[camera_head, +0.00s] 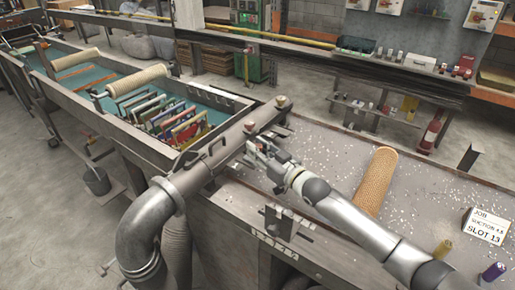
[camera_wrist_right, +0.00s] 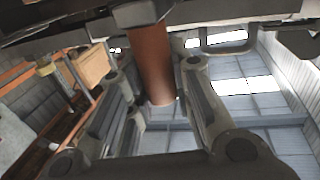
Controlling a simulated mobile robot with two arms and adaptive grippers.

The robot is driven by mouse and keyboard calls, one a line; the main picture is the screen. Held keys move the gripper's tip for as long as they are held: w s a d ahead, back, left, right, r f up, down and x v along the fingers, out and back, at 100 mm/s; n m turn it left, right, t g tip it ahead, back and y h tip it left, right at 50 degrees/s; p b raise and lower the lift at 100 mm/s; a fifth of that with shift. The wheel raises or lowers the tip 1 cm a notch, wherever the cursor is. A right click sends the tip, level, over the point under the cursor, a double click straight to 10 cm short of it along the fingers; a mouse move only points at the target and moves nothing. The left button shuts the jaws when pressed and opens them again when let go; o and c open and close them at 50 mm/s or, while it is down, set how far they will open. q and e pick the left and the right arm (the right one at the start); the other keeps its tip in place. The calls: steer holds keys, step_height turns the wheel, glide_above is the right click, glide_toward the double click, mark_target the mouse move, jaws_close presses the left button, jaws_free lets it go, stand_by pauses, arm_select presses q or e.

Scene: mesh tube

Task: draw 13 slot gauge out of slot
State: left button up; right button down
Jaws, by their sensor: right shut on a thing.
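My right gripper (camera_head: 264,156) is at the side of the grey suction pipe (camera_head: 222,150), near its far end. In the right wrist view a brown cylinder (camera_wrist_right: 150,65) hangs below a dark fitting, between the two fingers of my right gripper (camera_wrist_right: 155,112), and the gripper is shut on it. I cannot tell whether this is the gauge's handle. No slot gauge marked 13 can be read. A card (camera_head: 487,226) reads "JOB SUCTION 4.5 SLOT 13". A small metal block (camera_head: 289,224) stands at the bench's front edge. My left gripper is not in view.
A tan mesh tube (camera_head: 376,180) lies on the bench (camera_head: 335,150) among white flecks. Several coloured plates (camera_head: 180,122) stand in a blue-lined trough left of the pipe. A yellow cylinder (camera_head: 442,249) and purple one (camera_head: 493,271) stand near front right.

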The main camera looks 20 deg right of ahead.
steer(key=c, duration=1.5)
jaws_free()
steer(key=shift+w+a, duration=0.2)
steer(key=shift+a, duration=0.05)
steer(key=o, duration=0.3)
steer(key=shift+d, duration=0.1)
steer(key=v, duration=1.2)
